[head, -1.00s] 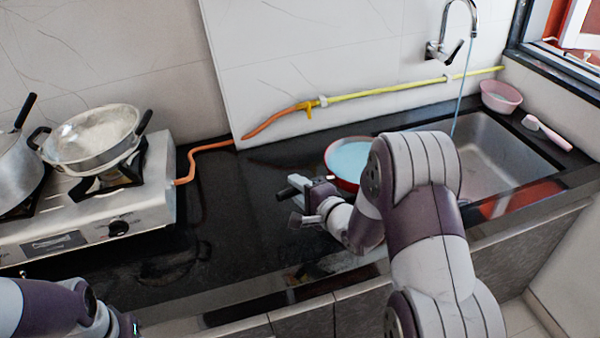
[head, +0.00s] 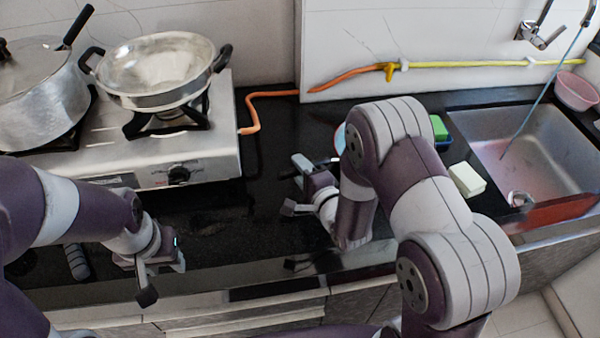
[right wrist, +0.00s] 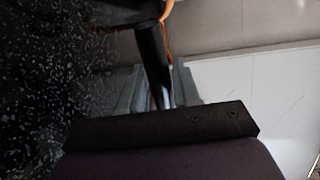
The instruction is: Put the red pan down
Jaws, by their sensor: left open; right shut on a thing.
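The red pan (head: 340,138) is mostly hidden behind my right arm in the head view; only a sliver of its pale blue inside shows. My right gripper (head: 296,186) is over the black counter, shut on the pan's black handle. In the right wrist view the black handle (right wrist: 152,62) runs between the fingers, with a bit of orange-red rim (right wrist: 166,10) at the top. Whether the pan touches the counter cannot be told. My left gripper (head: 164,279) is open and empty near the counter's front edge, in front of the stove.
A steel stove (head: 150,165) at left bears a wok (head: 165,65) and a lidded pot (head: 40,100). A white block (head: 467,180) and a green item (head: 439,128) lie left of the sink (head: 540,145). Black counter (head: 225,210) between stove and right gripper is clear.

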